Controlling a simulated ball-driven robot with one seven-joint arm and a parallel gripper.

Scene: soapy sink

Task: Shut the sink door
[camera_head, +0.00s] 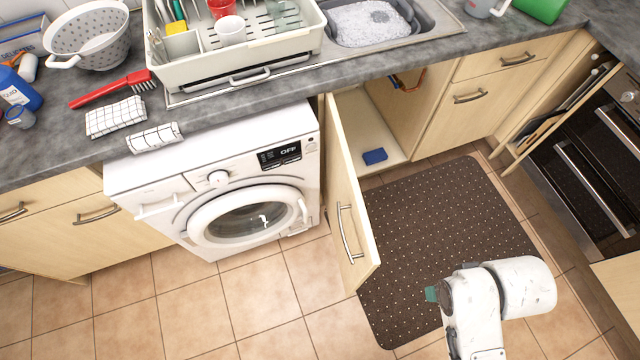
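The sink door (352,200) is a pale wood cupboard door with a metal bar handle (348,233) on its outer face. It stands wide open, sticking out from the cupboard under the sink (368,35). The open cupboard (352,120) shows a blue sponge (375,156) on its floor near the front edge. My white arm reaches in from the lower right, over the dark mat, to the right of the door and apart from it. A small green-grey tip shows at the arm's left end; my gripper's fingers cannot be made out clearly.
A white washing machine (225,180) stands to the left of the open door. A dark dotted mat (440,220) lies on the tiled floor (270,305). An oven (590,165) with its narrow neighbouring door ajar stands at right. A dish rack (255,50) sits on the worktop.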

